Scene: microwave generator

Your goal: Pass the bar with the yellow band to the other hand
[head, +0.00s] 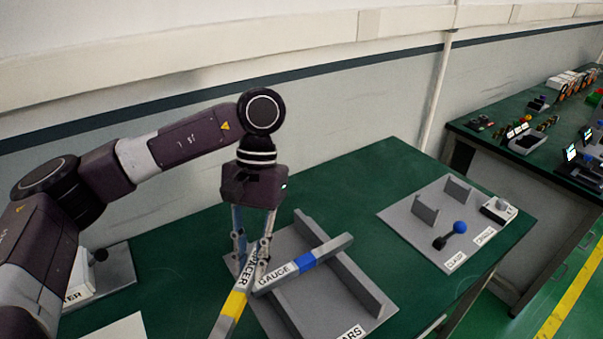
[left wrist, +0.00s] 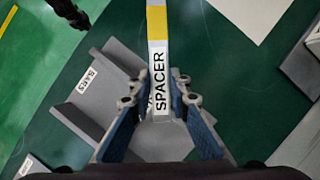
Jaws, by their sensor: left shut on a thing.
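The bar with the yellow band (head: 235,303) is grey and carries the label SPACER. My left gripper (head: 250,262) is shut on it near its labelled part. The yellow-banded end reaches toward the bottom edge in the head view. In the left wrist view, the SPACER bar (left wrist: 158,60) runs upward from between the left fingers (left wrist: 158,100), and its yellow band is near the top. My right gripper is not recognisable in either view.
A grey rack (head: 355,275) on the green table holds a GAUGE bar with a blue band (head: 307,261), close beside the left fingers. A grey clasp board (head: 400,212) lies to the right. A dark shape (left wrist: 68,12), cut off in the wrist view, is unclear.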

